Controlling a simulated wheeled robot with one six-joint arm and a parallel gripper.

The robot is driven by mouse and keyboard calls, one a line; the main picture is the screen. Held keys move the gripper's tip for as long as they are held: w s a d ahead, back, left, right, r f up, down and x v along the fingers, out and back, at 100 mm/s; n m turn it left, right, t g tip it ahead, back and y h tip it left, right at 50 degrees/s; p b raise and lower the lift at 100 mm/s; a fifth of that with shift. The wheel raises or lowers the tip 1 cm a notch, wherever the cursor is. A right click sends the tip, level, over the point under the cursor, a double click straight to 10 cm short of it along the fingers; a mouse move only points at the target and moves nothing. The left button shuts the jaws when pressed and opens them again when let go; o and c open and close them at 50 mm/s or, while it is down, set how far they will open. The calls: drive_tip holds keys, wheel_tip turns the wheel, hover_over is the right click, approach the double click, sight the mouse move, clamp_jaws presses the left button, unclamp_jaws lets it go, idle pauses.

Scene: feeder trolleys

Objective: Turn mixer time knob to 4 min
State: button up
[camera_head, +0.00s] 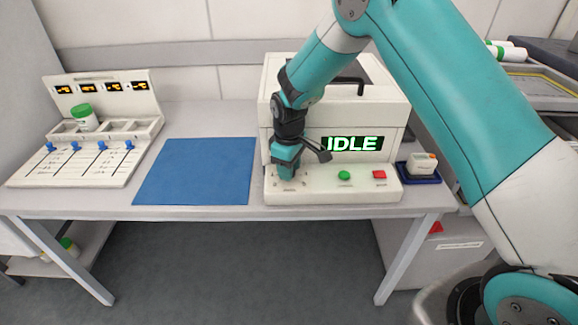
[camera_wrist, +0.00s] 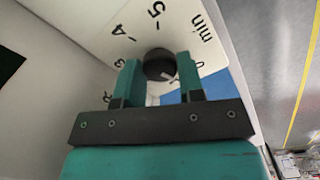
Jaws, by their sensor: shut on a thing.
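The mixer (camera_head: 330,185) is a white box on the table with a black handle on its lid and a display reading IDLE. Its front ledge has a green button (camera_head: 344,175) and a red button (camera_head: 379,175). My gripper (camera_head: 288,172) points down at the left of this ledge and hides the time knob in the head view. In the wrist view the dark round knob (camera_wrist: 158,64) sits between the two teal fingers of my gripper (camera_wrist: 163,78), which is shut on it. Dial marks 4, 5 and "min" show around it. The pointer's setting cannot be read clearly.
A blue mat (camera_head: 195,170) lies left of the mixer. A white rack (camera_head: 90,150) with blue knobs, small displays and a green-capped jar (camera_head: 85,117) stands at the far left. A dark blue tray (camera_head: 419,177) holding a white item is right of the mixer.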

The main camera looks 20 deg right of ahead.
drive_tip(key=m, duration=0.4)
drive_tip(key=shift+m, duration=0.4)
drive_tip(key=m, duration=0.3)
drive_tip(key=shift+m+p, duration=0.3)
drive_tip(key=shift+p, duration=0.1)
drive_tip(key=m, duration=1.2)
drive_tip(key=shift+m+p, duration=0.3)
drive_tip(key=m, duration=0.3)
drive_tip(key=shift+m, duration=0.4)
drive_tip(key=m, duration=0.8)
drive_tip(key=shift+m, duration=0.4)
